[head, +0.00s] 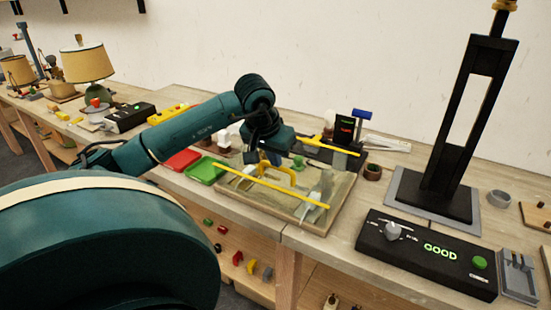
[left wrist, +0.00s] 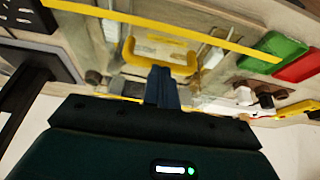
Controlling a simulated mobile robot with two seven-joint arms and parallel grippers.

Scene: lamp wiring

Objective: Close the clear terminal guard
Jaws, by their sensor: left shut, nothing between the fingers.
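The clear terminal guard is hard to make out, because its see-through panel blends with the board. A yellow U-shaped handle (head: 291,176) and a long yellow bar (head: 300,198) show over the wiring board (head: 338,192) in the head view. In the left wrist view the handle (left wrist: 128,52) lies just past my fingertips, with the bar (left wrist: 190,32) beyond it. My left gripper (head: 262,158) is over the back of the board, shut and empty. In the left wrist view its fingers (left wrist: 162,82) overlap the handle's middle; I cannot tell whether they touch. My right gripper is not in view.
Red (head: 182,160) and green (head: 206,170) trays stand left of the board. A black control box (head: 425,250) reading GOOD and a tall black stand (head: 450,200) are to the right. Small tools and a yellow-handled item (head: 325,147) sit behind the board.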

